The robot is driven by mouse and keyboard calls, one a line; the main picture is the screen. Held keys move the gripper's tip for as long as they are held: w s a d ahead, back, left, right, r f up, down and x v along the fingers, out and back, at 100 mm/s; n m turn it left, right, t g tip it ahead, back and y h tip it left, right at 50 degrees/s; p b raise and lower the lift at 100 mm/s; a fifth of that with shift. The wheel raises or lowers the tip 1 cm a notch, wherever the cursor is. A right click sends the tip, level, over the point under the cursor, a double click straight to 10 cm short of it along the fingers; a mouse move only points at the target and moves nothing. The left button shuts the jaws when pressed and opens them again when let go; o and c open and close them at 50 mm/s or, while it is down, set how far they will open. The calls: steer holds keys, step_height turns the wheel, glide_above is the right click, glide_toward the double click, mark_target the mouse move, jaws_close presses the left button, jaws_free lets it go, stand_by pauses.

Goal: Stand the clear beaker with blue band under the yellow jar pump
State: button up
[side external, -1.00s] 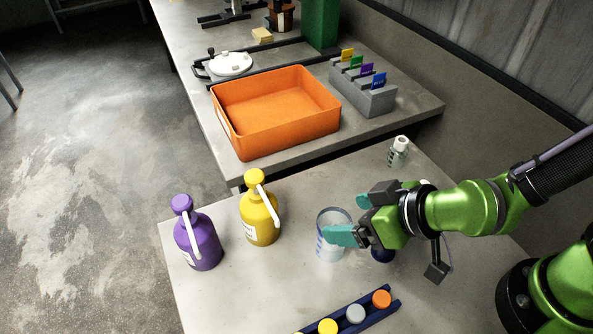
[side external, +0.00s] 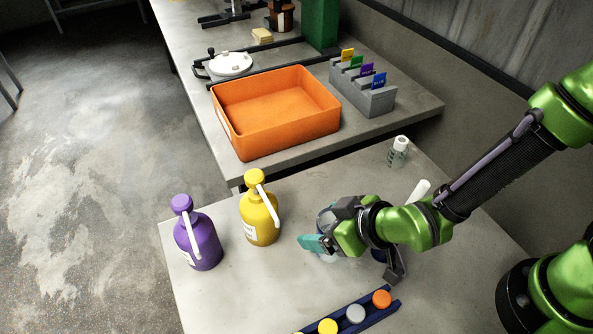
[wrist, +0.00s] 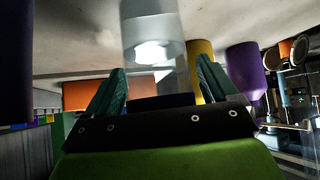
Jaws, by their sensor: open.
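The yellow pump jar (side external: 261,222) stands on the near table with its white spout angled down to the right. The clear beaker (side external: 325,259) stands to its right, largely hidden by my gripper (side external: 318,238). In the wrist view the clear beaker (wrist: 152,40) shows between the two teal fingers of my gripper (wrist: 160,85), which are open with space on each side. I cannot tell whether either finger touches it. Its blue band cannot be made out now. The yellow jar (wrist: 203,65) shows behind the beaker there.
A purple pump jar (side external: 198,240) stands left of the yellow one. A dark blue jar (side external: 379,256) is mostly hidden behind my gripper. A rack with coloured caps (side external: 355,314) lies in front. A small container (side external: 398,152) stands at the back. An orange bin (side external: 275,140) sits beyond.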

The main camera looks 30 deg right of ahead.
steer(key=shift+c, duration=0.3)
steer(key=c, duration=1.2)
steer(key=shift+r, duration=0.15)
step_height(320, 180, up, 10)
steer(key=shift+f, duration=0.25)
steer(key=shift+d, duration=0.1)
